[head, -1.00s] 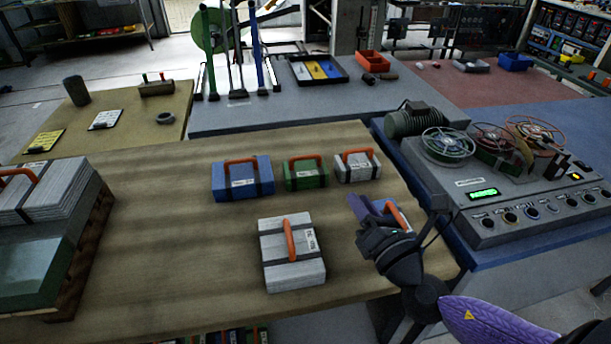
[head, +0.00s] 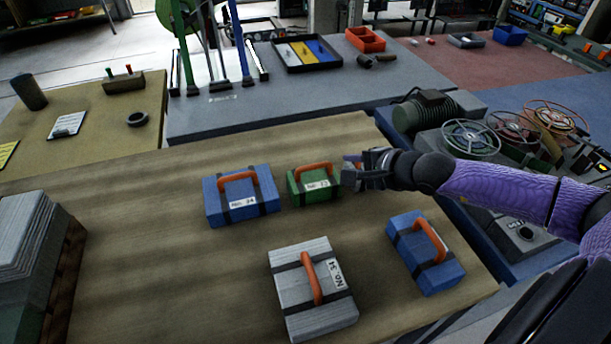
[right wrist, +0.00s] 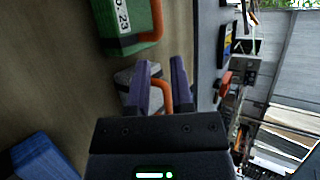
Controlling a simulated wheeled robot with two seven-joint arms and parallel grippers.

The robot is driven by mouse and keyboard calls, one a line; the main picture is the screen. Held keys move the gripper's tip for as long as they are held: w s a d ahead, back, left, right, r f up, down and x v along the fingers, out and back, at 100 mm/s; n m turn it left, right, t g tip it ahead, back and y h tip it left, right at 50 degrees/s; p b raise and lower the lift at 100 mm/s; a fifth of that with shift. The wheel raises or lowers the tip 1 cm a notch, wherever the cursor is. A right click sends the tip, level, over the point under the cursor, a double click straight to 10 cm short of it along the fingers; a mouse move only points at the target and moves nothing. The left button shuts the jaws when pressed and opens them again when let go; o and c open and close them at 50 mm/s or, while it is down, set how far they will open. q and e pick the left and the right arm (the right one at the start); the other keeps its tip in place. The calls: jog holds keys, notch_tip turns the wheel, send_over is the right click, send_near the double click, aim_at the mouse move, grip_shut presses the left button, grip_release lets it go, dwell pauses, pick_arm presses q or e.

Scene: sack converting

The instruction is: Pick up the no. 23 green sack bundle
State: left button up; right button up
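The green sack bundle (head: 300,193) has an orange handle, dark straps and a label reading No. 23. It stands on the wooden table between a blue bundle and my right gripper. It also shows in the right wrist view (right wrist: 112,22), at the upper left, beside the fingers. My right gripper (right wrist: 162,72) is open, just right of the green bundle. In the right wrist view, a small grey bundle (right wrist: 124,78) lies beyond the fingers, its orange handle showing in the gap between them. The gripper hides most of this grey bundle in the head view. My left gripper is out of view.
A blue bundle labelled No. 24 (head: 228,208) stands left of the green one. A larger grey bundle (head: 293,281) and another blue bundle (head: 408,246) stand nearer on the table (head: 130,250). A reel machine (head: 468,142) is at the right, and stacked grey sacks (head: 28,235) are at the left.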

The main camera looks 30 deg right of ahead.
aim_at(323, 166)
jog(key=b+x, duration=0.1)
jog(key=x, duration=0.1)
jog(key=shift+a+f+b, duration=0.1)
jog(key=shift+f+b, duration=0.25)
jog(key=shift+f, duration=0.05)
jog(key=shift+w+a+f, duration=0.1)
jog(key=shift+w, duration=0.25)
jog(key=w, duration=0.1)
jog(key=w+a+f+b, duration=0.2)
jog(key=w, duration=0.1)
jog(key=shift+w+a+f, duration=0.1)
jog(key=shift+a, duration=0.05)
jog(key=shift+w, duration=0.15)
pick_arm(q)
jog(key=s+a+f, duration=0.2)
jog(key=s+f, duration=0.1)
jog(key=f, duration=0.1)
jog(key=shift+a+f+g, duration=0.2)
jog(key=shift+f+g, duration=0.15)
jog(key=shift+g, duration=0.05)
pick_arm(e)
grip_shut()
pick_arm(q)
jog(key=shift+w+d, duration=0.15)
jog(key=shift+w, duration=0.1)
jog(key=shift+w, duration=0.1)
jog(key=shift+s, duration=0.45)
